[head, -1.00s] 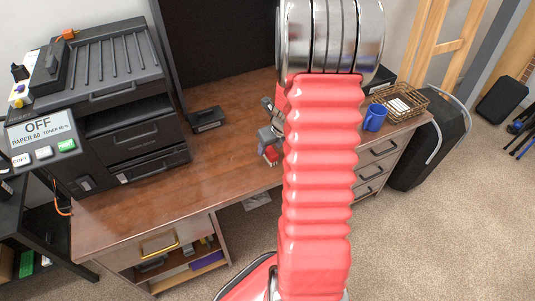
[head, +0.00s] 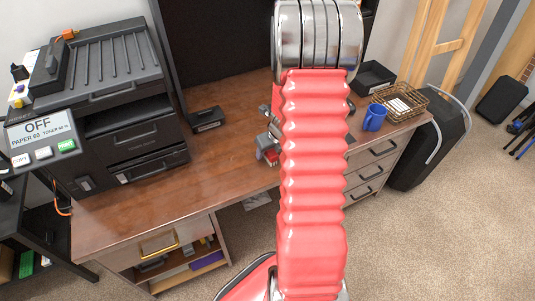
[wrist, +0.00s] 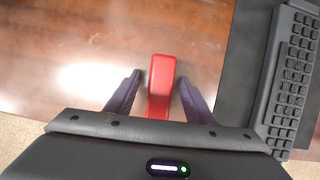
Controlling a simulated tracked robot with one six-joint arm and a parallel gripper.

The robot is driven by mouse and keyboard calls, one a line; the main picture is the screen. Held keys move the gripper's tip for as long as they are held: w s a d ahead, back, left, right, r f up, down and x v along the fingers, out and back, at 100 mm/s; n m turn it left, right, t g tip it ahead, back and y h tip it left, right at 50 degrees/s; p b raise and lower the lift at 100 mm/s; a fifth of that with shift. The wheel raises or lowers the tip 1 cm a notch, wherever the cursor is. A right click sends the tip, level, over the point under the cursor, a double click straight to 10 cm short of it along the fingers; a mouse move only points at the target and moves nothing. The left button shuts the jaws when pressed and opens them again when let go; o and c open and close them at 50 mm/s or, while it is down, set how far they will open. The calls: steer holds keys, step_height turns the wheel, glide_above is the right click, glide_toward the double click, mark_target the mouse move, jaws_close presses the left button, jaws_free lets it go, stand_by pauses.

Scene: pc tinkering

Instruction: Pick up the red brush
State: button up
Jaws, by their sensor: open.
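The red brush (wrist: 162,75) shows in the wrist view as a red block-like piece lying on the brown desk. My gripper (wrist: 159,78) is open, with one dark finger on each side of the brush and a gap on both sides. The near end of the brush is hidden behind the gripper body. In the head view my red arm covers much of the desk's middle. A small red and grey patch (head: 270,157) shows at its left edge; I cannot tell whether it is the brush or part of my gripper.
A dark keyboard (wrist: 293,80) lies on a dark mat to the right of the brush. A blue mug (head: 374,117), a wire basket (head: 413,108) and a black tray (head: 372,79) stand on the desk's right. A black printer (head: 125,110) stands left. The desk's front left is clear.

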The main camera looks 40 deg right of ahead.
steer(key=c, duration=1.1)
steer(key=shift+r, duration=0.15)
step_height(320, 180, up, 10)
steer(key=shift+f, duration=0.15)
stand_by(0.3)
stand_by(0.4)
